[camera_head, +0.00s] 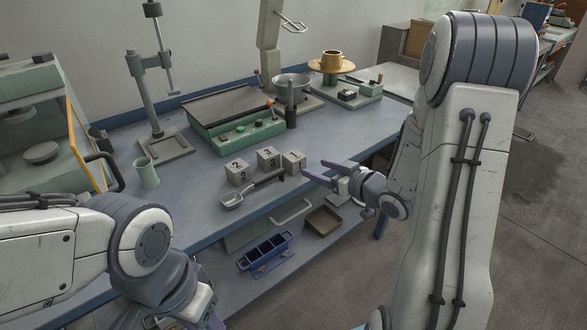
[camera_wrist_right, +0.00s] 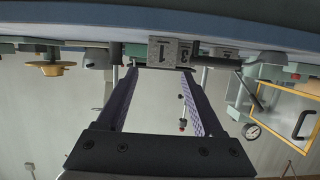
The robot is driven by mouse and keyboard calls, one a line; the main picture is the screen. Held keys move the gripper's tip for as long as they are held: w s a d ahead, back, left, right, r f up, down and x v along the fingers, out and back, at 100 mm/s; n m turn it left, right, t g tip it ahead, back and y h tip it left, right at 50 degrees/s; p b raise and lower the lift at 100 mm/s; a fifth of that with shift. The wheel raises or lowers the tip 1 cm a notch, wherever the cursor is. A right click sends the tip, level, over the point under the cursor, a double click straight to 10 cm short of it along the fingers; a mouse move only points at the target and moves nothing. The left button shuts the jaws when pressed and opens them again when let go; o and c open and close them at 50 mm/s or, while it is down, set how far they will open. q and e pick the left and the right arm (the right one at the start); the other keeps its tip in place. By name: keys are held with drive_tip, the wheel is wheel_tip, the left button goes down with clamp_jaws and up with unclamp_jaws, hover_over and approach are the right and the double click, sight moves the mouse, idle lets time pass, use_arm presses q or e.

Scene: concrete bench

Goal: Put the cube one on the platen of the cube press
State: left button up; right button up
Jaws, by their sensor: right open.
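Three pale numbered cubes stand on the blue bench. Cube one (camera_head: 294,163) is the rightmost in the head view; its "1" face shows in the upside-down right wrist view (camera_wrist_right: 167,53). Cube two (camera_head: 238,172) and cube three (camera_head: 268,160) stand to its left. My right gripper (camera_head: 320,171) is open and empty just right of cube one, its purple fingers pointing towards it. In the wrist view cube one lies beyond the fingertips (camera_wrist_right: 160,73), between their lines. The cube press (camera_head: 75,150) is at the far left, with a round platen (camera_head: 41,153) inside. My left gripper's fingers are out of view.
A metal scoop (camera_head: 250,188) lies in front of the cubes. A green cup (camera_head: 147,172) and a grey stand (camera_head: 155,100) are towards the press. A green tray unit (camera_head: 235,118) is behind the cubes. A yellow-framed guard (camera_head: 85,145) stands open at the press.

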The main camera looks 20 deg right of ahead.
sight(300, 163)
drive_tip(key=x, duration=0.9)
drive_tip(key=shift+s+a, duration=0.1)
drive_tip(key=shift+a, duration=0.05)
clamp_jaws()
